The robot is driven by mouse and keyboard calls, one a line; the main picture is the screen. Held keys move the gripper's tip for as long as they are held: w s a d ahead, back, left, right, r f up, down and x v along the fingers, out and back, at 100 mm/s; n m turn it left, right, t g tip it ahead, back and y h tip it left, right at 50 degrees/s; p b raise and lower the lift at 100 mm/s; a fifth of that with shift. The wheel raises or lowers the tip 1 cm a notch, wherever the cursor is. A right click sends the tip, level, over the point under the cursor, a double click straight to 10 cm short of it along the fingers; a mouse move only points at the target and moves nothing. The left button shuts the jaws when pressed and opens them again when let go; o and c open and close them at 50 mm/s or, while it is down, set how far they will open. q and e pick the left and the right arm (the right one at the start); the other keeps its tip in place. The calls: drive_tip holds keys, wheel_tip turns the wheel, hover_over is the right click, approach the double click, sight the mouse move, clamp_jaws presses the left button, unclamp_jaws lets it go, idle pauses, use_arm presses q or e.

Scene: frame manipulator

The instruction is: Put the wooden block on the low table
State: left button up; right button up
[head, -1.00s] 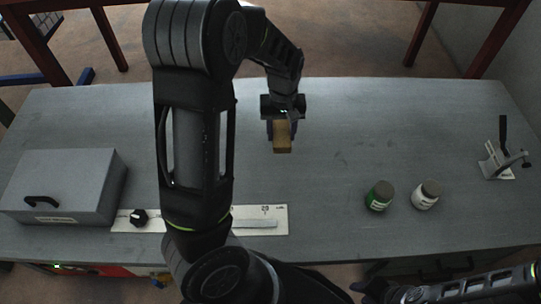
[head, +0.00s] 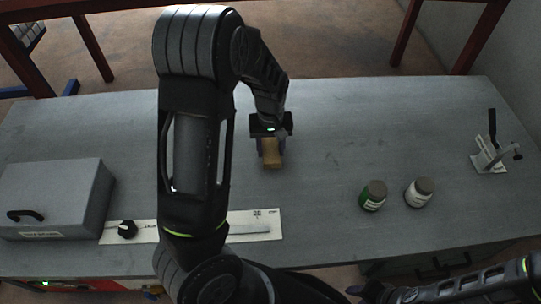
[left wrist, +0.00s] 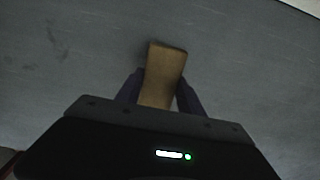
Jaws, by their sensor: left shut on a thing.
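The wooden block (head: 271,155) is a small tan block near the middle of the grey low table (head: 330,120). My left gripper (head: 270,143) is shut on it, coming down from above. In the left wrist view the block (left wrist: 163,72) sits between the two dark fingers (left wrist: 160,92), its far end sticking out over the grey surface. I cannot tell whether the block touches the table.
A grey box with a black handle (head: 55,195) stands at the left. A white strip with a black knob (head: 200,228) lies at the front. A green jar (head: 372,196), a white jar (head: 419,192) and a small clamp-like device (head: 490,155) stand at the right.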

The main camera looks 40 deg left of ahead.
sight(271, 156)
use_arm(q)
drive_tip(key=shift+f+b, duration=0.65)
drive_tip(key=shift+f, duration=1.2)
drive_tip(key=shift+f, duration=0.15)
drive_tip(key=o, duration=1.4)
wheel_tip(271, 156, up, 12)
drive_tip(key=p, duration=0.4)
drive_tip(key=shift+f, duration=0.15)
drive_tip(key=shift+r, duration=0.3)
drive_tip(key=shift+o, duration=0.4)
